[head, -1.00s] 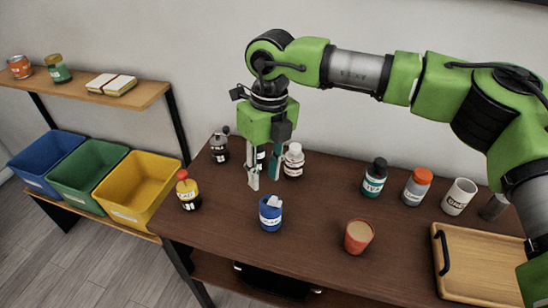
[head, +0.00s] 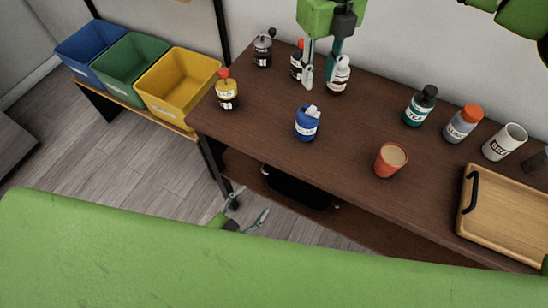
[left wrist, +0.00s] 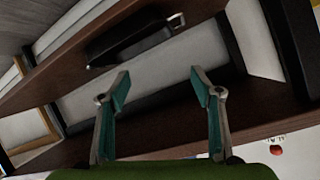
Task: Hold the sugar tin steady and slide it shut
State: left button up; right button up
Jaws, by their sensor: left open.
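A small blue tin (head: 307,126) with a white label and a whitish, uneven top stands upright near the table's front left. I take it for the sugar tin; its label is too small to read. My right gripper (head: 321,72) is open and empty, pointing down behind the tin beside a white bottle, apart from the tin. My left gripper (head: 249,210) is open and empty, below and in front of the table edge, well away from the tin. In the left wrist view its fingers (left wrist: 160,88) are apart with nothing between them; the tin does not show there.
An orange cup (head: 391,160) stands right of the tin. A black object (head: 300,188) lies on the lower shelf. Bins (head: 180,90) stand left.

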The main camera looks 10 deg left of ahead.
pick_arm(q)
jog(key=d+r+m+h, duration=0.1)
jog(key=r, duration=0.4)
jog(key=d+r+m+t+h, duration=0.1)
jog(key=d+r, duration=0.1)
jog(key=r, duration=0.3)
jog(key=w+d+r+m+t+h, duration=0.1)
jog(key=d+r, duration=0.1)
jog(key=r, duration=0.3)
jog(key=shift+d+h, duration=0.15)
jog(key=shift+h, duration=0.15)
jog(key=n+t, duration=0.2)
jog(key=n, duration=0.4)
send_near(301, 130)
jog(key=shift+s, duration=0.55)
jog(key=shift+w+r, duration=0.1)
jog(key=shift+w, duration=0.15)
jog(key=x, duration=1.3)
jog(key=shift+w, duration=0.2)
jog(key=c, duration=1.3)
